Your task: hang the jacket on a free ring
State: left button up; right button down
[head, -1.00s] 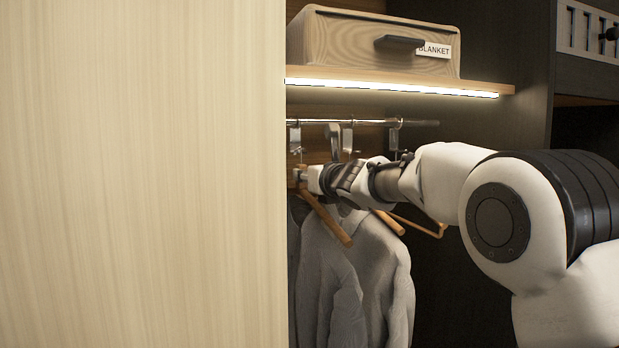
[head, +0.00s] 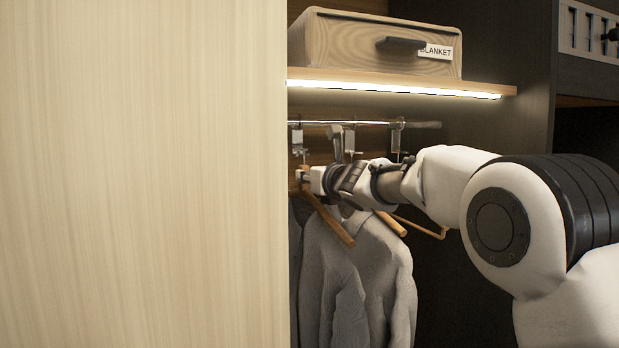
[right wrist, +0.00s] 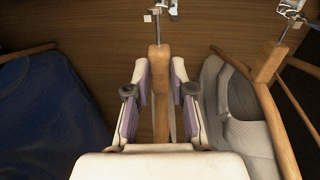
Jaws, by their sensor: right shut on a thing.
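My right gripper (head: 305,178), also in the right wrist view (right wrist: 158,98), is shut on the neck of a wooden hanger (right wrist: 159,70). In the head view this hanger (head: 330,220) slopes down in front of grey cloth. A grey jacket (head: 370,268) hangs below; which hanger bears it I cannot tell. The held hanger's metal stem rises beside a ring fitting (right wrist: 153,12) at the top of the wrist view; whether it is seated is unclear. More ring fittings show under the rail, one in the middle (head: 350,143) and one at right (head: 397,138). My left gripper is not in view.
A blue garment (right wrist: 45,115) hangs left of my gripper and a grey one (right wrist: 240,110) right of it, close by. A light wood panel (head: 140,170) blocks the left. A lit shelf (head: 490,91) with a blanket box (head: 350,50) is above the rail (head: 420,124).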

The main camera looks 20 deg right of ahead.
jog(key=shift+s+r, duration=0.15)
jog(key=shift+r, duration=0.05)
jog(key=shift+d+p+x, duration=0.1)
jog(key=shift+p+x, duration=0.35)
jog(key=shift+x, duration=0.2)
jog(key=shift+d+p+x, duration=0.15)
jog(key=shift+p+x, duration=0.25)
jog(key=shift+x, duration=0.2)
jog(key=shift+d+x, duration=0.1)
jog(key=shift+x, duration=0.5)
jog(key=shift+d+x, duration=0.15)
jog(key=shift+x, duration=0.5)
dwell(0.8)
jog(key=shift+f+b, duration=0.4)
jog(key=shift+b, duration=0.25)
dwell(0.9)
